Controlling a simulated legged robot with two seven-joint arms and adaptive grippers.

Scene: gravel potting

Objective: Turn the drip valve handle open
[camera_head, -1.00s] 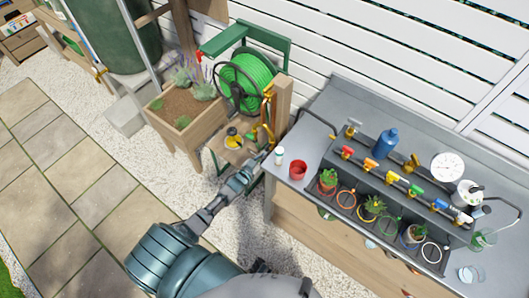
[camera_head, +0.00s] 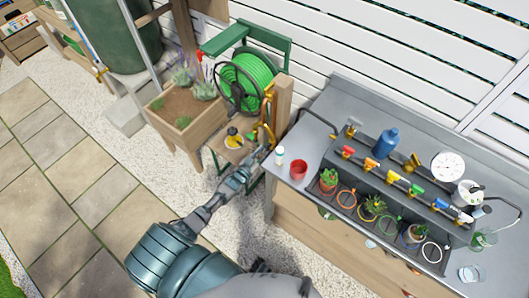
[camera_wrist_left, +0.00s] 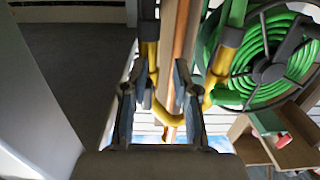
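Several small coloured valve handles, including a red one (camera_head: 347,152) and a green one (camera_head: 415,190), sit along a grey rail on the bench. A yellow U-shaped pipe (camera_head: 269,130) with dark collars runs along the wooden post beside the hose reel. I cannot tell which part is the drip valve handle. My left gripper (camera_head: 264,152) is near the foot of this post, by the bench's left end. In the left wrist view its fingers (camera_wrist_left: 153,85) are apart, with the yellow pipe (camera_wrist_left: 150,62) showing between and beyond them. Contact cannot be told. My right gripper is out of view.
The green hose reel (camera_head: 240,82) stands just behind my left gripper. A wooden planter (camera_head: 186,133) is to the left.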

